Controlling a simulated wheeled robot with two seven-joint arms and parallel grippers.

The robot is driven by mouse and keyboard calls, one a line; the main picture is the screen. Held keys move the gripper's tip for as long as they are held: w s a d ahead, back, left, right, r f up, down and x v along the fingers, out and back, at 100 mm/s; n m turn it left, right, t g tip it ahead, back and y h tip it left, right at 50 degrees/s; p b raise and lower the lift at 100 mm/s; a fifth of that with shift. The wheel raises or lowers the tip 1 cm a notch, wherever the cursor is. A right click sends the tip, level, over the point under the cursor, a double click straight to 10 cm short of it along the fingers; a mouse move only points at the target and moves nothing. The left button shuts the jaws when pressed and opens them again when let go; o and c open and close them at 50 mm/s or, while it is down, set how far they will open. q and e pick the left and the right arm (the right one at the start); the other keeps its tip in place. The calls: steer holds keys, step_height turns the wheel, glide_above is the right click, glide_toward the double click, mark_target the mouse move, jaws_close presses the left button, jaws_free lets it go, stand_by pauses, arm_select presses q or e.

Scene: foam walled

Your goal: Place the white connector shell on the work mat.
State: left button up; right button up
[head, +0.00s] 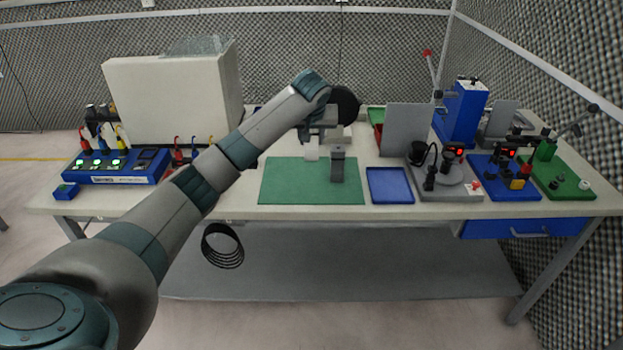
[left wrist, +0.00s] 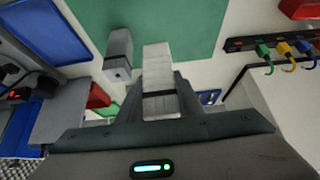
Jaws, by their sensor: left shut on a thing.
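My left gripper (head: 312,138) is shut on the white connector shell (head: 312,151), which hangs from its fingers at the back edge of the green work mat (head: 290,185). In the left wrist view, the pale, blocky shell (left wrist: 158,65) sticks out from between the fingers (left wrist: 160,105), and its far end overlaps the mat (left wrist: 190,22). I cannot tell how high it is above the surface. The fingers hide part of the shell. My right gripper is not in view.
A blue tray (head: 390,186) lies right of the mat. A big cream box (head: 165,95) stands left. The mat's front left is clear.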

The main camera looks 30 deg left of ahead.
mark_target(311, 155)
arm_select(q)
step_height(311, 155, down, 5)
steer(key=shift+f+p, duration=0.1)
steer(key=shift+p, duration=0.75)
steer(key=shift+f, duration=0.5)
steer(key=shift+f+p, duration=0.55)
steer(key=shift+f, duration=1.3)
steer(key=shift+f, duration=0.15)
steer(key=o, duration=1.1)
